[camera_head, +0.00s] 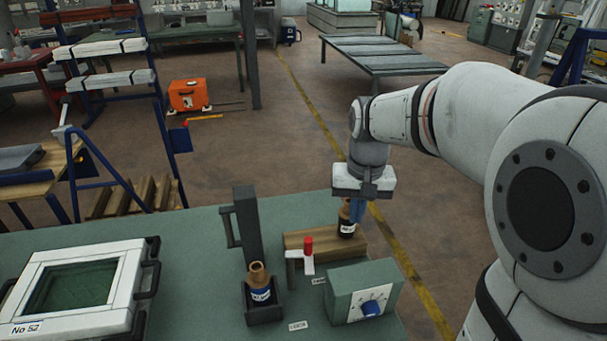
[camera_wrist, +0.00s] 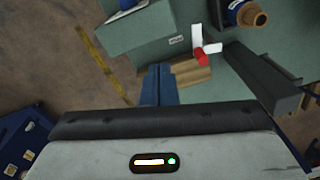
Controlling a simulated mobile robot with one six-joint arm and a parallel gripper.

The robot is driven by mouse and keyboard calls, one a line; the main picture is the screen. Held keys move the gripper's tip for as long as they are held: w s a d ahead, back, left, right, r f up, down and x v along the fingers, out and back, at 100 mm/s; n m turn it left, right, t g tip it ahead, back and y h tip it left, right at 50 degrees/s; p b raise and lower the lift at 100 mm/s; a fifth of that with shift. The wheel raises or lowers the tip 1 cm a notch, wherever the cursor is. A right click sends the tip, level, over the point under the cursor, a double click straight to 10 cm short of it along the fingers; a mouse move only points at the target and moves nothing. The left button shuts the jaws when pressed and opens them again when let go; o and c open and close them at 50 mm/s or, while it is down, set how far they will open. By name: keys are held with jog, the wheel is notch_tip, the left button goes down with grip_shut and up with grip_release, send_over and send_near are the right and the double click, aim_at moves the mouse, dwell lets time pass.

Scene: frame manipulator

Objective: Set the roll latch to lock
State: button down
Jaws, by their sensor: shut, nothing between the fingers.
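A white latch (camera_head: 293,262) with a red knob (camera_head: 308,246) stands on the green bench, between the wooden block and the green box; I take it to be the roll latch. In the wrist view the red knob (camera_wrist: 201,55) and white arms (camera_wrist: 207,43) are just beyond and right of my fingertips. The fingertips also show in the wrist view (camera_wrist: 158,68), apart from the knob. I cannot read which latch position is lock.
A green box (camera_head: 345,300) with a blue dial (camera_head: 371,307) stands in front of the latch. A dark upright post (camera_head: 246,225) and a second bottle (camera_head: 258,277) in a black holder are left. A white frame (camera_head: 125,290) lies far left.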

jog(key=w+a+f+g+p, duration=0.1)
jog(key=w+a+f, duration=0.1)
jog(key=w, duration=0.4)
jog(key=w+a+f+g+p, duration=0.1)
jog(key=w+a+f, duration=0.1)
jog(key=w, duration=0.3)
jog(key=w+a+f+m+g+p, duration=0.1)
jog(key=w+a+f, duration=0.2)
jog(key=w, duration=0.3)
jog(key=shift+w+a, duration=0.35)
jog(key=shift+a, duration=0.05)
jog(key=p, duration=0.3)
send_near(299, 256)
notch_tip(299, 256, down, 4)
jog(key=w+d, duration=0.3)
jog(key=shift+s+a+r, duration=0.1)
jog(key=shift+s+a, duration=0.2)
jog(key=shift+s, duration=0.25)
